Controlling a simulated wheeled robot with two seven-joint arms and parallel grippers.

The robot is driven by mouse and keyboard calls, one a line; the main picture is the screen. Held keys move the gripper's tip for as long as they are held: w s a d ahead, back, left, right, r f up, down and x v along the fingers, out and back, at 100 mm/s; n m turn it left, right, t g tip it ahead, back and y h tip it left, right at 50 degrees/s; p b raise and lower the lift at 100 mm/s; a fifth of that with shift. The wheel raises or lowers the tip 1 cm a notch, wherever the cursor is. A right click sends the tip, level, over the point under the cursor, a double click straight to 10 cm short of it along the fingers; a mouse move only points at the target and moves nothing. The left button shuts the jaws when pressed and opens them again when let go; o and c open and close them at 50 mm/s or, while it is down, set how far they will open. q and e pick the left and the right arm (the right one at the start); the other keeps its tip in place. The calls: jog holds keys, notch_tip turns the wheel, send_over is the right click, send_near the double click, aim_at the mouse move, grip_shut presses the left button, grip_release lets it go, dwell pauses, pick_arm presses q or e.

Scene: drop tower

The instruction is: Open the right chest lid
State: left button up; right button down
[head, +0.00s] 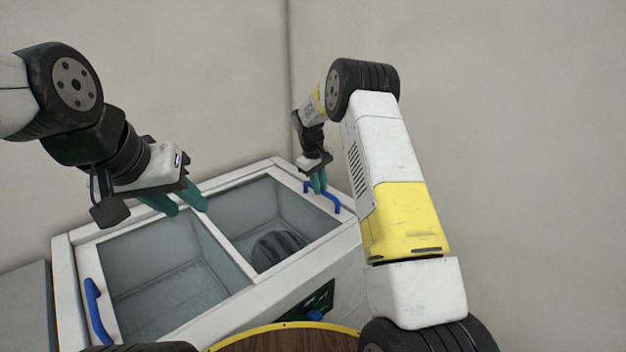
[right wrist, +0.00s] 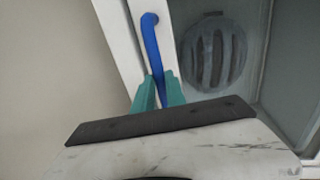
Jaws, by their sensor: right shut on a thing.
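The chest (head: 348,240) is a white box with two glass-like lids side by side. The right lid (head: 310,232) looks closed, with a blue handle (head: 333,203) at its far right end. My right gripper (head: 318,184) is at that handle; in the right wrist view its teal fingers (right wrist: 158,92) are shut on the blue handle (right wrist: 152,42). The left lid (head: 165,268) has a blue handle (head: 94,305) at its left end. My left gripper (head: 183,202) hangs above the chest near the middle back, its two teal fingers apart and nothing between them.
A dark round ribbed thing (head: 279,250) shows through the right lid. A wooden round top with a yellow edge (head: 285,340) is at the bottom front. Plain walls (head: 520,130) stand close behind and right of the chest. A grey box (head: 26,305) is at the left.

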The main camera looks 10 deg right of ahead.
jog(key=s+a, duration=0.5)
jog(key=a, duration=0.3)
jog(key=s+a, duration=0.6)
jog(key=a, duration=0.3)
jog(key=s+a, duration=0.6)
jog(key=a, duration=0.3)
jog(key=shift+s+r, duration=0.1)
jog(key=c, duration=1.4)
grip_release()
jog(key=shift+o, duration=0.2)
notch_tip(320, 180, up, 8)
jog(key=a, duration=0.1)
jog(key=shift+s+a+f, duration=0.15)
jog(key=shift+s+f, duration=0.05)
jog(key=shift+s, duration=0.2)
